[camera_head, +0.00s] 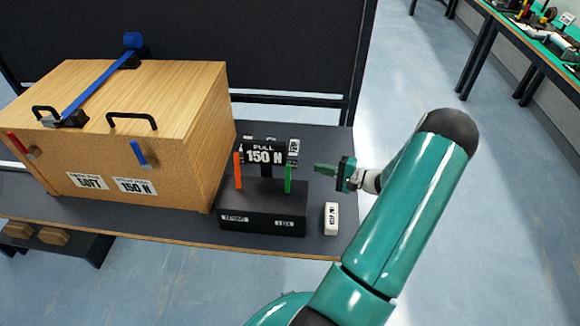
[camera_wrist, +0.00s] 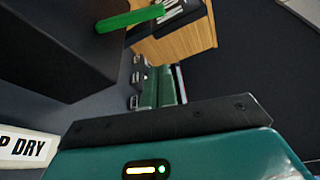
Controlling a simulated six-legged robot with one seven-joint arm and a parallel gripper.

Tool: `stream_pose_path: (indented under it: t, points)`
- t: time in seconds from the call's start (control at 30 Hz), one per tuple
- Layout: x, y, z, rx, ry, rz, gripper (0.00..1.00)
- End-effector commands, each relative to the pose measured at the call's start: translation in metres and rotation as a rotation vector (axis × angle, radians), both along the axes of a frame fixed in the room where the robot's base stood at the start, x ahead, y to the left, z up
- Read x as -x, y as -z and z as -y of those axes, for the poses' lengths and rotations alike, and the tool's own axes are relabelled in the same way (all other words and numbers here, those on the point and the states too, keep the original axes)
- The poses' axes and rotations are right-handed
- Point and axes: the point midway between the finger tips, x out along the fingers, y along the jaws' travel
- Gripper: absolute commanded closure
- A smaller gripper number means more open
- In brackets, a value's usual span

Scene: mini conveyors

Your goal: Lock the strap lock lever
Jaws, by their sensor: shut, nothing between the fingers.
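A black control box (camera_head: 262,208) carries an orange upright lever (camera_head: 238,171) on its left and a green upright lever (camera_head: 288,177) on its right. The small labels below them are too blurred to read surely, so I cannot tell which lever is the strap lock. My gripper (camera_head: 318,169) is shut and empty, a little right of the green lever, with a visible gap. In the wrist view the green lever (camera_wrist: 130,18) sticks out of the black box (camera_wrist: 60,40), ahead of my gripper (camera_wrist: 155,88). The blue strap (camera_head: 95,80) lies across the wooden crate's top.
The wooden crate (camera_head: 150,85) has two black handles, a red lever (camera_head: 17,143) and a blue lever (camera_head: 138,153). A "PULL 150 N" display (camera_head: 264,152) stands behind the levers. A small white block (camera_head: 331,218) sits right of the box, near the table edge.

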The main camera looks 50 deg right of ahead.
Motion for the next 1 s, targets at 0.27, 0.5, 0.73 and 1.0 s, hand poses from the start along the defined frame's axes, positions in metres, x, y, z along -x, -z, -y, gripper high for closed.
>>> stream_pose_path:
  t: [0.27,0.5,0.73,1.0]
  points:
    - [0.004,0.000,0.003,0.001,0.003,-0.001,1.00]
    - [-0.013,0.002,-0.004,0.000,0.000,0.000,1.00]
    - [-0.055,0.006,-0.020,0.001,-0.001,0.001,1.00]
    - [-0.086,0.006,-0.041,-0.001,0.004,-0.002,1.00]
